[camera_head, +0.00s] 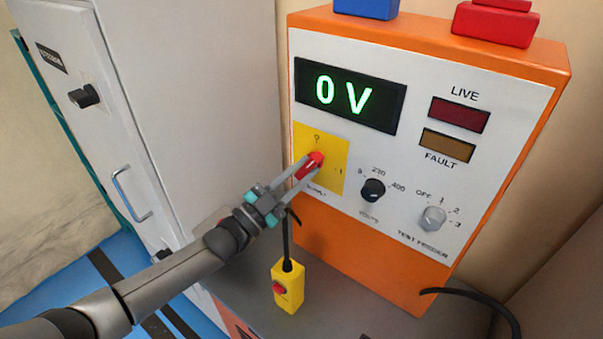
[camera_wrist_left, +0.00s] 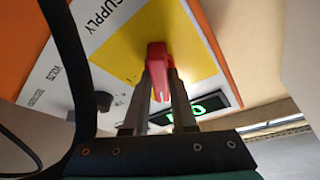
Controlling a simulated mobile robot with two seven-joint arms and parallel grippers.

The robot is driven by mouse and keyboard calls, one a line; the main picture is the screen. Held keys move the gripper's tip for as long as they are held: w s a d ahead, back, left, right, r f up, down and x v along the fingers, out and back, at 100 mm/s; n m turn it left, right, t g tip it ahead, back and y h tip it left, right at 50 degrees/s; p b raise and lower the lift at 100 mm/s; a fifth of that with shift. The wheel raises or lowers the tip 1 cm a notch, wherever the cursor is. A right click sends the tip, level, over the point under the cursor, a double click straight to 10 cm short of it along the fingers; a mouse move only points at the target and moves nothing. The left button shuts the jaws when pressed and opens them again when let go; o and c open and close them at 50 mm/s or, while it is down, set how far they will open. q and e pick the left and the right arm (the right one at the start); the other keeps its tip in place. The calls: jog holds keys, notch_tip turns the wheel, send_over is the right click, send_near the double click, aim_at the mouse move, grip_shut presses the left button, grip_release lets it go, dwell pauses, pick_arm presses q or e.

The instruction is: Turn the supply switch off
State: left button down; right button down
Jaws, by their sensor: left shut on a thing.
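The supply switch is a red handle (camera_head: 310,164) on a yellow plate (camera_head: 335,150) at the left of the orange-edged panel. My left gripper (camera_head: 304,175) is at the handle with its fingers closed on it. In the left wrist view the red handle (camera_wrist_left: 158,62) sits between the two grey fingers (camera_wrist_left: 158,85). The handle looks tilted, pointing toward the 1 side or between marks; its exact setting is hard to tell. The display (camera_head: 348,95) reads 0 V in green. The right gripper is not in view.
A volts knob (camera_head: 373,190) and a grey test feeder knob (camera_head: 433,217) are right of the switch. LIVE (camera_head: 459,114) and FAULT (camera_head: 447,145) lamps look dark. A grey cabinet (camera_head: 190,110) stands left.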

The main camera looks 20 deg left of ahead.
pick_arm(q)
jog(key=n+y, duration=0.1)
jog(key=n, duration=0.1)
jog(key=n+t, duration=0.1)
jog(key=n, duration=0.1)
jog(key=shift+d+t+y, duration=0.1)
jog(key=shift+t+y, duration=0.2)
jog(key=shift+y, duration=0.1)
jog(key=shift+n+t+y+p, duration=0.2)
jog(key=shift+n+t+y, duration=0.25)
jog(key=shift+n, duration=0.9)
jog(key=shift+n+t+y+p, duration=0.2)
jog(key=shift+n+y, duration=0.45)
jog(key=shift+n, duration=0.7)
jog(key=c, duration=0.7)
grip_release()
jog(key=shift+s, duration=0.1)
jog(key=b+v, duration=0.2)
jog(key=v, duration=1.3)
jog(key=shift+s+d+f, duration=0.1)
